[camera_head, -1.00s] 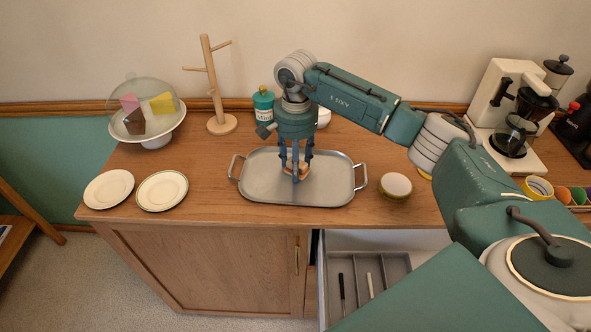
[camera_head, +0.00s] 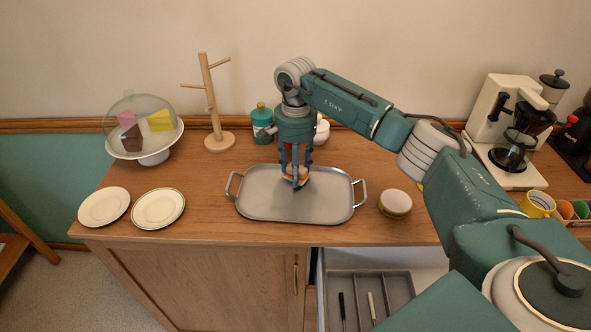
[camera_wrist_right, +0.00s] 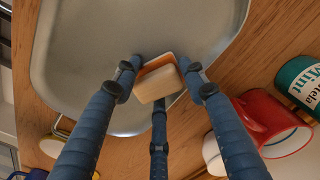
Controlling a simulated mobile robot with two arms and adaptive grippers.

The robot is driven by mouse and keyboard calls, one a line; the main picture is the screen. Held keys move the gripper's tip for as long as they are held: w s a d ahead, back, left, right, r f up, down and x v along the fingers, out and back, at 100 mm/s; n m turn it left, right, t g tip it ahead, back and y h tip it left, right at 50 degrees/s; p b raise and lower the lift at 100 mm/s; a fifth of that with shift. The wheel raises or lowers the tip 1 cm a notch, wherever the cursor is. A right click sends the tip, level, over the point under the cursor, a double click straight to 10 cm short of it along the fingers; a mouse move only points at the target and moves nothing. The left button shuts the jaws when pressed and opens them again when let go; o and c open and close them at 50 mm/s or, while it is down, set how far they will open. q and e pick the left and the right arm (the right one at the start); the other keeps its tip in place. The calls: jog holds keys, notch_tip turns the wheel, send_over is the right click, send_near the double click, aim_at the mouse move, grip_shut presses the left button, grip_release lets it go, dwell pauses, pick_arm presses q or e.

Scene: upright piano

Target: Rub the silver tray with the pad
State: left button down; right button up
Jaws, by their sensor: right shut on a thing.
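The silver tray (camera_head: 265,206), with a handle at each end, lies on the wooden cabinet top. It also shows in the right wrist view (camera_wrist_right: 85,50). My right gripper (camera_head: 296,182) points down over the back half of the tray, its fingers shut on the pad. The pad (camera_wrist_right: 157,83) is a small block, cream with an orange-brown layer, between the fingertips close to the tray's rim. In the head view the fingers partly hide the pad. I cannot tell whether it touches the tray. My left gripper is not in view.
A teal tin (camera_head: 262,121), a red mug (camera_wrist_right: 272,122) and a white mug (camera_head: 321,131) stand close behind the tray. Small bowls (camera_head: 396,202) sit to its right, two plates (camera_head: 104,206) to its left. An open drawer (camera_head: 410,285) is below the front edge.

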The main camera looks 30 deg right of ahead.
jog(key=shift+r+p, duration=1.6)
jog(key=shift+r, duration=1.15)
jog(key=shift+r, duration=0.1)
jog(key=shift+r+p, duration=1.05)
jog(key=shift+r, duration=0.45)
jog(key=shift+f, duration=0.1)
